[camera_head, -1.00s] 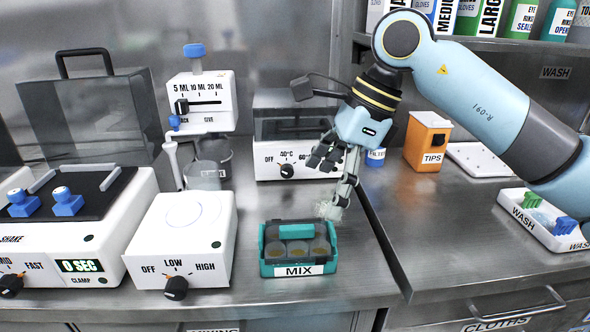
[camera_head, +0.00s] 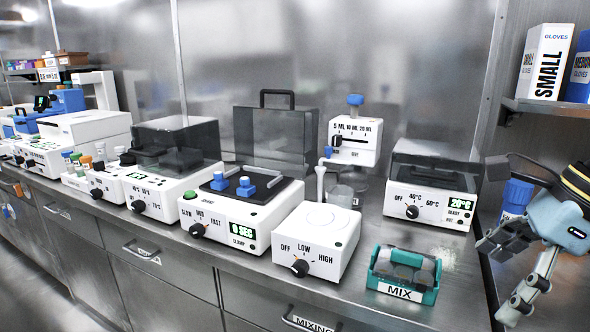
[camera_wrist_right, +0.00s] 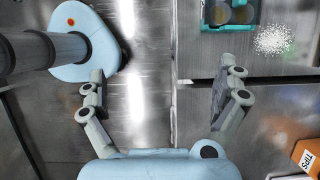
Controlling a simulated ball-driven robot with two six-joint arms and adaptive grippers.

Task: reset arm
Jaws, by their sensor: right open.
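My right gripper (camera_head: 497,280) is at the right edge of the head view, fingers spread and empty. In the right wrist view, its two fingers (camera_wrist_right: 160,75) stand wide apart with nothing between them. It is to the right of the teal MIX box (camera_head: 404,296) and apart from it. Part of that box (camera_wrist_right: 232,28) also shows at the top of the wrist view. My right arm is mostly cut off in the head view. My left gripper is in neither view.
A LOW/HIGH dial unit (camera_head: 318,246), a shaker (camera_head: 240,214) and a heater unit (camera_head: 430,207) stand along the steel counter. White grains (camera_wrist_right: 272,40) lie beside the teal box. An orange TIPS box (camera_wrist_right: 306,156) is at the wrist view's lower right.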

